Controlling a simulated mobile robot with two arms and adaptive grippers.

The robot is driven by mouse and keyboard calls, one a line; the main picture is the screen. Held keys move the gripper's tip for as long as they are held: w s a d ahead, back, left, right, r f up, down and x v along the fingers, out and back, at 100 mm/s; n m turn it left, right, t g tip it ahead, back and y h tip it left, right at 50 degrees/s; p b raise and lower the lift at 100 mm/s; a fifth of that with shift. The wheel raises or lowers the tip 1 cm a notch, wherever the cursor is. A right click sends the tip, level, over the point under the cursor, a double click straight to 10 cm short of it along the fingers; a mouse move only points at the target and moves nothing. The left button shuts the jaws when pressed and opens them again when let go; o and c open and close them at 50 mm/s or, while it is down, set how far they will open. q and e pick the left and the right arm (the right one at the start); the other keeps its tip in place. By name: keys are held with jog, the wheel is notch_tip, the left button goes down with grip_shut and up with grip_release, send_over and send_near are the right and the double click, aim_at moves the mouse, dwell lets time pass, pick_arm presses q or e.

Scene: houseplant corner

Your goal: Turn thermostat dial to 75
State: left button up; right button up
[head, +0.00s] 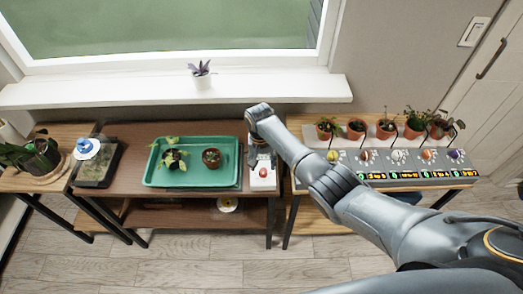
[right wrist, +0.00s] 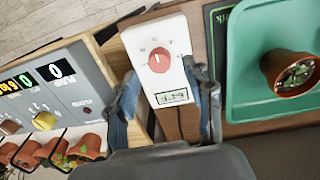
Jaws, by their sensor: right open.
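The thermostat is a white box (head: 263,181) at the right end of the brown table, just right of the green tray. In the right wrist view the white box (right wrist: 155,42) shows its round red dial (right wrist: 159,60), ringed by small marks, and a small display (right wrist: 172,97) whose digits I cannot read surely. My right gripper (head: 260,150) is over the thermostat. In the right wrist view its open fingers (right wrist: 166,90) stand on either side of the lower part of the box, with nothing held between them. The dial is apart from the fingers. My left gripper is out of view.
The green tray (head: 152,181) holds two potted plants. Right of the thermostat, a grey panel (head: 420,180) with knobs and lit displays stands before several potted plants. A glass tank (head: 96,172) with a blue-and-white lid is at left. The window sill (head: 120,92) runs behind.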

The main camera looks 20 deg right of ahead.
aim_at(261, 171)
notch_tip(261, 171, up, 9)
jog(key=shift+a+f, duration=0.2)
jog(key=shift+f, duration=0.1)
dwell(0.4)
jog(key=s+f+n+t+y, duration=0.1)
jog(key=s+f+n+t, duration=0.35)
jog(key=s, duration=1.25)
jog(key=s+d+r, duration=0.2)
jog(key=s+r, duration=0.1)
jog(key=s, duration=0.5)
jog(key=s+d+r, duration=0.2)
jog(key=s+r, duration=0.1)
jog(key=s, duration=0.5)
notch_tip(261, 171, down, 31)
jog(key=s+g+b, duration=0.2)
jog(key=b, duration=0.1)
jog(key=s+d+f+g+b, duration=0.1)
jog(key=s+d+f, duration=0.2)
jog(key=s+f, duration=1.2)
jog(key=shift+s+f+n+h, duration=0.35)
jog(key=shift+s+n, duration=0.1)
jog(key=shift+s, duration=0.1)
